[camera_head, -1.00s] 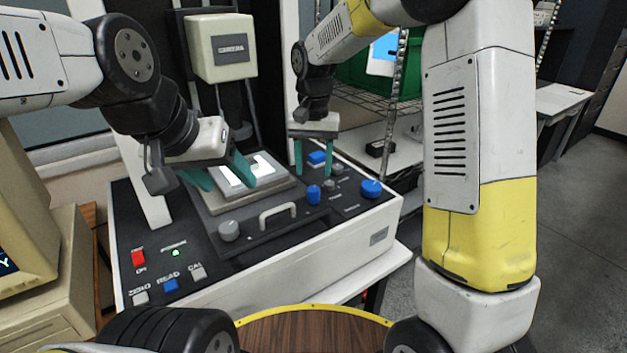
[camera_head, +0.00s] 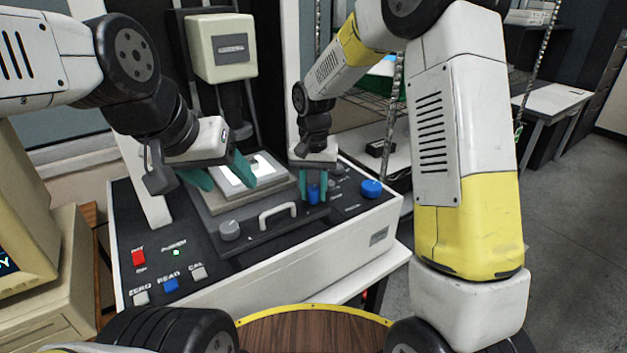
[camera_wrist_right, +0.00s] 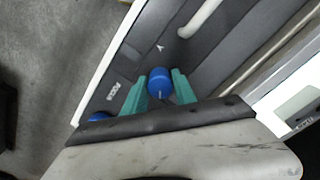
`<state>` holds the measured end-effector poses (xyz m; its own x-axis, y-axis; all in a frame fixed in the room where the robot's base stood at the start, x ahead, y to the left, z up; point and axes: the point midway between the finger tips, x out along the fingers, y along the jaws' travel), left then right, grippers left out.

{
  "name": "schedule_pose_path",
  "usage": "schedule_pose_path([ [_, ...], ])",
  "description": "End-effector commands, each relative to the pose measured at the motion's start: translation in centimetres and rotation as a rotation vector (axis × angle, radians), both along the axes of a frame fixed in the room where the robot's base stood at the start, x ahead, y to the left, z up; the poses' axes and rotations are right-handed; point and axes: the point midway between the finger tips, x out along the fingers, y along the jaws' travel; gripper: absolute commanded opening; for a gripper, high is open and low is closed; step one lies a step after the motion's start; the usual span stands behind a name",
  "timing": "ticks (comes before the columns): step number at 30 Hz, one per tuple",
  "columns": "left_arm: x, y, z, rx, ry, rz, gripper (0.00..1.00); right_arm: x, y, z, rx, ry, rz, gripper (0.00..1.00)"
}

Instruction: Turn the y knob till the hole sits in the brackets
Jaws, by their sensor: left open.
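A blue knob (camera_head: 313,194) stands on the black panel of the measuring machine. My right gripper (camera_head: 314,188) is down at it, with one teal finger on each side. The knob also shows between the fingers in the right wrist view (camera_wrist_right: 159,82); I cannot tell whether both fingers press on it. A larger blue knob (camera_head: 371,188) is to its right. My left gripper (camera_head: 222,178) is open above the left side of the lit stage (camera_head: 226,205). The hole and brackets are not visible.
A grey knob (camera_head: 229,230) and a white handle (camera_head: 278,214) are on the front of the machine. A red switch (camera_head: 139,257) and small buttons sit at the left. A beige monitor (camera_head: 30,215) is cut off at the left edge, with little of its screen showing.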

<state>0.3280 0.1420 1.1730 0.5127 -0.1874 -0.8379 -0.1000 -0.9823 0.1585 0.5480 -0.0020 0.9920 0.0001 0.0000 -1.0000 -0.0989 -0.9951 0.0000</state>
Motion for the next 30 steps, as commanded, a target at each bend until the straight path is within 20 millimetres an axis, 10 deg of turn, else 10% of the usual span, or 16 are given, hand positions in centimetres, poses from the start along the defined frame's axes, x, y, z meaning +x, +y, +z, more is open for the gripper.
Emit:
schedule_pose_path([
  [5,0.0,0.0,0.0,0.0,0.0,0.0,0.61,0.0,0.01,0.03,0.0,0.0,0.0,0.0],
  [30,0.0,0.0,0.0,0.0,0.0,0.0,0.61,0.0,-0.02,0.06,0.0,0.001,0.392,0.0],
])
